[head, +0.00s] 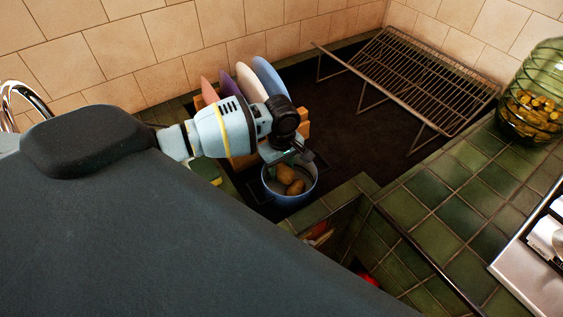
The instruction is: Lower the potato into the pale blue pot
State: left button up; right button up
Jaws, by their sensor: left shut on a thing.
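The pale blue pot (313,189) stands on the dark recessed surface at the middle of the head view. My left gripper (286,161) is right above it, pointing down, and is shut on a brown potato (285,174). This potato shows within the outline of the pot's mouth. I cannot tell whether it touches the pot's inside. A second brown potato-like lump (296,187) shows just below it, inside the pot. The fingertips are small and partly hidden by the wrist. My right gripper is not in view.
A rack of coloured plates (270,76) stands close behind my left wrist. A wire rack (410,85) stands at the back right. A green glass jar (538,105) is on the green tiles at far right. Dark surface right of the pot is clear.

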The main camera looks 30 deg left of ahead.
aim_at(282, 166)
pick_arm(q)
jog(key=o, duration=1.1)
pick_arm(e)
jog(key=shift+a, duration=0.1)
pick_arm(q)
notch_tip(282, 166, up, 7)
jog(key=shift+f+p, duration=0.2)
jog(key=shift+p, duration=0.35)
jog(key=shift+r, duration=0.6)
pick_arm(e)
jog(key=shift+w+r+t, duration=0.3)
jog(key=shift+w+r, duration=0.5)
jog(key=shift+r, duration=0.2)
pick_arm(q)
jog(key=shift+d, duration=0.1)
